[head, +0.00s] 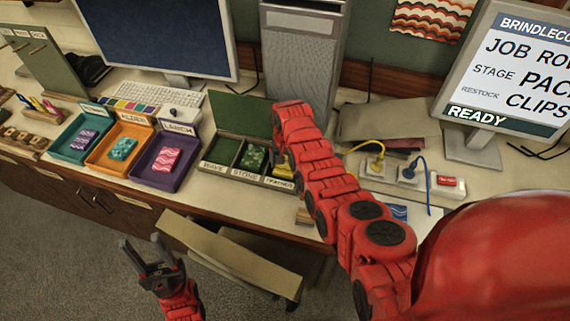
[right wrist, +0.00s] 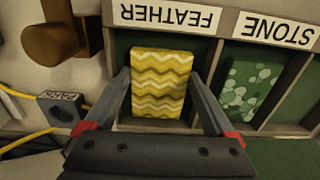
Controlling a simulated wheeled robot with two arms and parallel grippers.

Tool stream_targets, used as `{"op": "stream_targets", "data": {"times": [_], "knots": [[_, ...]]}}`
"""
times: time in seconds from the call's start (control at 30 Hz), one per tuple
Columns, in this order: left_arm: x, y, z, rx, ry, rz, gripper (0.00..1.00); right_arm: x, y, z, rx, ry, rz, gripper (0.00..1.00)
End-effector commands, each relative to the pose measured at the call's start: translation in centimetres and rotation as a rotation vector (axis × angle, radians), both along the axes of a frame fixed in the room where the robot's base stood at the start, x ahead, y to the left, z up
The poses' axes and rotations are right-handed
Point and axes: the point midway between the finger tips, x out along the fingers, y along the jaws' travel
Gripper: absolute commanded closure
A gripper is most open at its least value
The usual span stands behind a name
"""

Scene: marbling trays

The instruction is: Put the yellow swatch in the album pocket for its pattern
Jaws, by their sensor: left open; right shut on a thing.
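The yellow swatch (right wrist: 160,82) has a zigzag, chevron-like pattern in white and dark yellow. My right gripper (right wrist: 158,77) is shut on it, with one finger at each side. The swatch is at the FEATHER pocket of the album (head: 236,180); I cannot tell whether it touches the pocket floor. In the head view my right arm covers most of that pocket, and a bit of yellow (head: 283,171) shows. The STONE pocket holds a green pebble-patterned swatch (right wrist: 250,88). The WAVE pocket (head: 222,152) looks empty. My left gripper (head: 149,256) is open and empty, in front of the desk.
Teal (head: 63,149), orange (head: 101,162) and purple (head: 148,175) trays with swatches stand left of the album. A yellow cable plug (head: 376,166) and a blue cable lie right of my right arm. A chair (head: 230,258) stands before the desk.

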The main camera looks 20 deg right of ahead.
Motion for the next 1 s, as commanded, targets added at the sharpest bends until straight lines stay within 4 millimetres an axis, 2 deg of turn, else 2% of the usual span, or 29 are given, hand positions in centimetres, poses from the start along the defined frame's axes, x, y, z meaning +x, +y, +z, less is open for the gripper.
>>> {"op": "stream_targets", "data": {"times": [0.03,0.1,0.4,0.57,0.73,0.87,0.9,1.0], "knots": [[0.0,0.0,-0.2,0.000,0.000,0.000,0.50,0.0,0.0,-0.2,0.000,0.000,0.000,0.09],[0.0,0.0,-0.1,0.000,0.000,0.000,0.50,0.0,0.0,-0.1,0.000,0.000,0.000,0.00],[0.0,0.0,0.4,0.000,0.000,0.000,0.50,0.0,0.0,0.4,0.000,0.000,0.000,0.00],[0.0,0.0,-0.3,0.000,0.000,0.000,0.50,0.2,0.0,1.2,0.000,-0.005,0.001,0.00],[0.0,0.0,-1.3,0.000,0.000,0.000,0.50,0.1,0.1,3.3,0.000,-0.006,0.001,0.00],[0.0,0.0,-2.5,0.000,0.000,0.000,0.50,0.2,0.0,6.0,0.000,-0.009,0.001,0.00],[0.0,0.0,-1.5,0.000,0.001,0.000,0.50,0.1,0.0,7.8,0.000,-0.006,0.000,0.00],[0.0,0.0,-0.7,0.000,0.000,0.000,0.50,0.1,-0.1,10.0,0.001,-0.004,-0.001,0.00]]}}
